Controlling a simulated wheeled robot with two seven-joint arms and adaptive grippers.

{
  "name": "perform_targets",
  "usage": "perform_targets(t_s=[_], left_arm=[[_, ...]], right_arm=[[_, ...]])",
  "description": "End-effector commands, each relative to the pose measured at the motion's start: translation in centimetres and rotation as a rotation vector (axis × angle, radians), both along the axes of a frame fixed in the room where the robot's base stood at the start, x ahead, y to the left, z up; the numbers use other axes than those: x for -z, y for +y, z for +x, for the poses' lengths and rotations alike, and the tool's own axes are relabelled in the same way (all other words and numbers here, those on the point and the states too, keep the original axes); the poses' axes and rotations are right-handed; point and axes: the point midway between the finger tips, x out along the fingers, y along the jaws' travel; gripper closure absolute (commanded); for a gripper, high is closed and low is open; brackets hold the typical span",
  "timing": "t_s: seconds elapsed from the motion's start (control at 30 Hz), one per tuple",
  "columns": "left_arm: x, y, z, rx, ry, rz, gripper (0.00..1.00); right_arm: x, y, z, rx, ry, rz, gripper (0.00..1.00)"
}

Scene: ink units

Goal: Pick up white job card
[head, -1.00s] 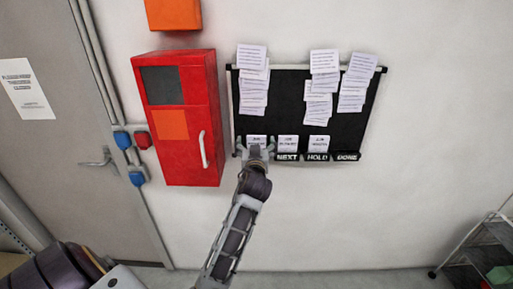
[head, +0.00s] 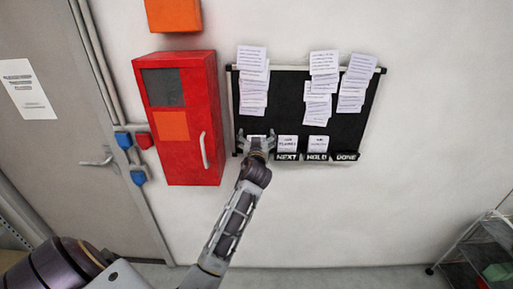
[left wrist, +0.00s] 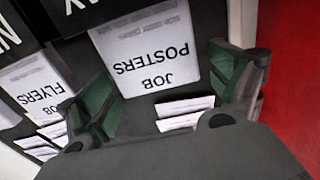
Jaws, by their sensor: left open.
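A white job card reading "JOB POSTERS" (left wrist: 150,60) stands in the leftmost slot of the black wall board (head: 289,105). It appears upside down in the left wrist view. My left gripper (head: 256,140) is open, with its fingers on either side of this card; I cannot tell whether they touch it. In the head view the gripper hides most of the card. A second white card, "JOB FLYERS" (left wrist: 35,85), stands beside it and also shows in the head view (head: 288,142). A third white card (head: 318,143) is above the HOLD label. My right gripper is not in view.
Several printed sheets (head: 253,80) hang on the upper board. A red cabinet (head: 180,118) is close on the left of the board. NEXT, HOLD and DONE labels (head: 317,157) line its lower edge. A cart (head: 485,250) stands at lower right. The wall below is clear.

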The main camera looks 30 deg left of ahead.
Motion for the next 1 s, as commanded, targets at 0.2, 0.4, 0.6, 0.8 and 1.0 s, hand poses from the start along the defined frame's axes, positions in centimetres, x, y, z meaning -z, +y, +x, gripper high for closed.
perform_targets(t_s=[0.2,0.4,0.6,0.8,1.0], left_arm=[[0.0,0.0,0.0,0.000,0.000,0.000,0.18],[0.0,0.0,0.0,0.000,0.000,0.000,0.44],[0.0,0.0,0.0,0.000,0.000,0.000,0.58],[-0.1,0.0,0.0,0.000,0.000,0.000,0.58],[-1.2,0.0,0.0,0.000,-0.003,-0.001,0.58]], right_arm=[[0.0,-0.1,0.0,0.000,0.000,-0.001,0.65],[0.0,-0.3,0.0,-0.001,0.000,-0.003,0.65],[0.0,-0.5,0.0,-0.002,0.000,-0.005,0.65],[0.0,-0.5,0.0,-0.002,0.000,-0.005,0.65],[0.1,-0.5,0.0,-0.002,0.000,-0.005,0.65]])
